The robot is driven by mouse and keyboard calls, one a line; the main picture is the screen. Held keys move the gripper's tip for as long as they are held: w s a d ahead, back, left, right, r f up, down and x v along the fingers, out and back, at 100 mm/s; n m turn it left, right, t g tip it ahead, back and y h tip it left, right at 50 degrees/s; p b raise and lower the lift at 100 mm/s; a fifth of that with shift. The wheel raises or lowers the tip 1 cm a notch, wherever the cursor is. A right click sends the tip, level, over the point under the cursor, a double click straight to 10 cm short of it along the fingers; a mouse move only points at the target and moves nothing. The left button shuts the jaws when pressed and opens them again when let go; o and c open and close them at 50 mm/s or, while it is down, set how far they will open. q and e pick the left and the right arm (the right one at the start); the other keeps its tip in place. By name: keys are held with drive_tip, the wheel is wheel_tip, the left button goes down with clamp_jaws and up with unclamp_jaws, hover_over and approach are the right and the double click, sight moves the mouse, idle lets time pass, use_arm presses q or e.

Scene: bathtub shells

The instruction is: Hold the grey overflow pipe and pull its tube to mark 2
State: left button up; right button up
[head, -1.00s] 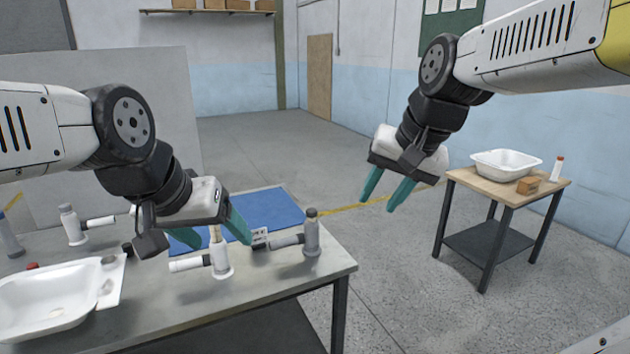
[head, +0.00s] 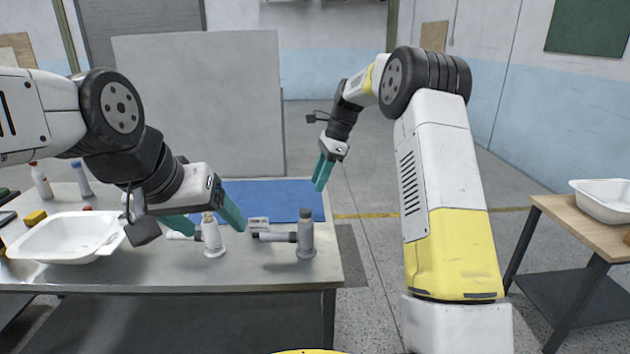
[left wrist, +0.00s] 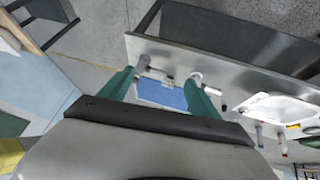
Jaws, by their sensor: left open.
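The grey overflow pipe (head: 305,236) stands upright near the right end of the metal table, its tube (head: 274,237) pointing left. A pale block with dark marks (head: 258,223) is just behind the tube; I cannot read any mark numbers. A white overflow pipe (head: 213,241) stands left of it. My right gripper (head: 322,174) is open and empty, beyond the table's right end.
A blue mat (head: 270,198) lies behind the pipes. A white tub shell (head: 65,238) sits on the table at left, with bottles (head: 41,182) behind it. A grey panel (head: 200,105) stands behind. A wooden-topped table (head: 575,222) with another tub is at right.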

use_arm(q)
drive_tip(key=w+f+m+t+y, duration=0.15)
drive_tip(key=w+f, duration=0.35)
drive_tip(key=w, duration=0.8)
drive_tip(key=m+t+h, duration=0.3)
drive_tip(key=m+h, duration=0.2)
drive_tip(key=h, duration=0.2)
approach(301, 229)
drive_tip(key=x, duration=0.4)
drive_tip(key=shift+w+a, duration=0.15)
drive_tip(key=shift+w, duration=0.05)
drive_tip(key=shift+w+d+f, duration=0.35)
drive_tip(key=shift+d, duration=0.15)
drive_tip(key=x, duration=0.7)
drive_tip(key=shift+w+d, duration=0.2)
drive_tip(key=shift+w, duration=0.05)
